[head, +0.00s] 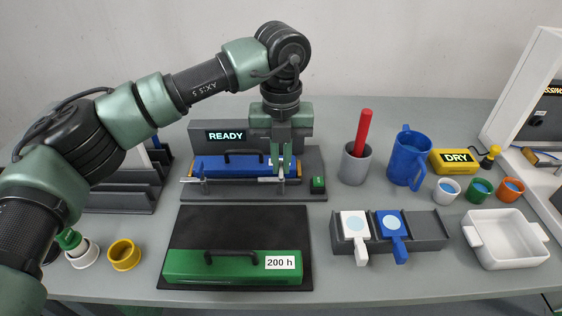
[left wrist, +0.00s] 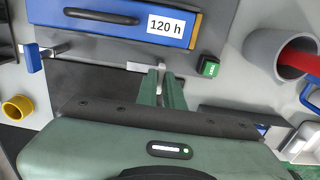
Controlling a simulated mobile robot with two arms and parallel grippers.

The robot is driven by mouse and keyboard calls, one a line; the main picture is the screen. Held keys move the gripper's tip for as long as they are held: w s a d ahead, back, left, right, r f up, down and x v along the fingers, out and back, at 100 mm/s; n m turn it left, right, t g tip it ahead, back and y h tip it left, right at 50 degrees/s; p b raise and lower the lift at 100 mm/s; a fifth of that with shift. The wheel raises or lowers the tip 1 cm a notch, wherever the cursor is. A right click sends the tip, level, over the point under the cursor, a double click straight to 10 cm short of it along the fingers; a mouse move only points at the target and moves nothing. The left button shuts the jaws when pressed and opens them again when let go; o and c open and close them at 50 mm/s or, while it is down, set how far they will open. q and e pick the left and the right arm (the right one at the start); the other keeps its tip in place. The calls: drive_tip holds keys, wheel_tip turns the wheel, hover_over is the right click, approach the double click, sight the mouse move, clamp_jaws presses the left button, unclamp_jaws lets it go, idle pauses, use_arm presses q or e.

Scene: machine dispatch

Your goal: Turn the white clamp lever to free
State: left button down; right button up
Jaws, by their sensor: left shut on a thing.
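The blue case (head: 225,167) lies in the grey fixture (head: 250,194) under a READY display. The left wrist view shows its 120 h label on the case (left wrist: 125,14). The white clamp lever (left wrist: 138,66) lies along the fixture's front edge. My left gripper (head: 284,174) points down at the right end of the case. In the left wrist view the fingers (left wrist: 161,75) are shut on the white clamp lever and hide part of it. A blue clamp lever (left wrist: 33,58) stands at the left end. My right gripper is not in view.
A green button (head: 318,184) sits right of the case. In front, a green 200 h case (head: 232,266) lies on a dark mat (head: 190,226). A grey cup (head: 355,165) with a red stick, a blue jug (head: 406,162) and a white tray (head: 506,243) stand right.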

sight(281, 165)
use_arm(q)
drive_tip(key=shift+w+r, duration=0.15)
drive_tip(key=c, duration=1.5)
unclamp_jaws()
drive_tip(key=shift+c, duration=0.2)
wheel_tip(281, 165, up, 8)
drive_tip(key=shift+f+b, duration=0.15)
drive_tip(key=shift+b, duration=0.35)
